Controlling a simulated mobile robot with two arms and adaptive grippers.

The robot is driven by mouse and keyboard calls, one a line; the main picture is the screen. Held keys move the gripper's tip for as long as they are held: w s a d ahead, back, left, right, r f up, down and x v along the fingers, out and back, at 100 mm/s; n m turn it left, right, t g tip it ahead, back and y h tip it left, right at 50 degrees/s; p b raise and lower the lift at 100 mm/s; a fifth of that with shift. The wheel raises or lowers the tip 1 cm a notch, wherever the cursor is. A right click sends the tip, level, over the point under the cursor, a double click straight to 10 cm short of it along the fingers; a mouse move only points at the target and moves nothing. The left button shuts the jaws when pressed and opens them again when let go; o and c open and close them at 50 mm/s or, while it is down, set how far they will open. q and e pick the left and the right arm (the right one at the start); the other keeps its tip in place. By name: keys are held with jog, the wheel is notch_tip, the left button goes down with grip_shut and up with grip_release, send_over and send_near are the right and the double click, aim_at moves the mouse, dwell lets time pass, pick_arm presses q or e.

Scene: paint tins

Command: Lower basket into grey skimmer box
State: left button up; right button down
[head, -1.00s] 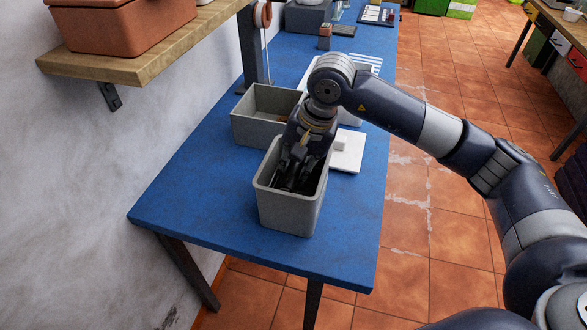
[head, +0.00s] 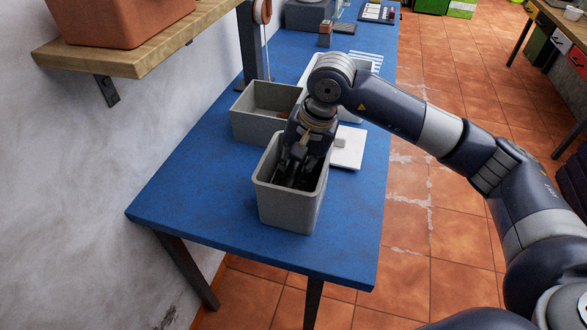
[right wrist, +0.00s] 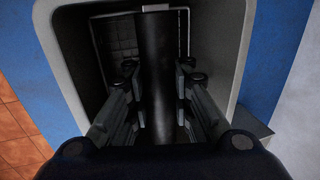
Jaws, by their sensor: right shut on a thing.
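The grey skimmer box (head: 287,208) stands upright near the front end of the blue table, its top open. My right gripper (head: 293,172) reaches down into it from above, with its fingers below the rim. In the right wrist view, the fingers (right wrist: 157,85) are shut on a dark upright bar, seemingly the handle of the basket (right wrist: 122,45). The dark, gridded basket shows inside the box's walls. Its underside is hidden, so I cannot tell whether it touches the box floor. My left gripper is not in view.
Another grey open box (head: 262,127) stands just behind. A white lid (head: 348,150) with a knob lies on the table (head: 190,180) to the right of the boxes. A wooden shelf (head: 150,50) juts from the wall at left. The table's front left is clear.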

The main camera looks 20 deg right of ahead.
jog(key=shift+f, duration=0.1)
jog(key=c, duration=1.3)
grip_release()
jog(key=shift+c, duration=0.2)
jog(key=v, duration=1.2)
jog(key=shift+s, duration=0.1)
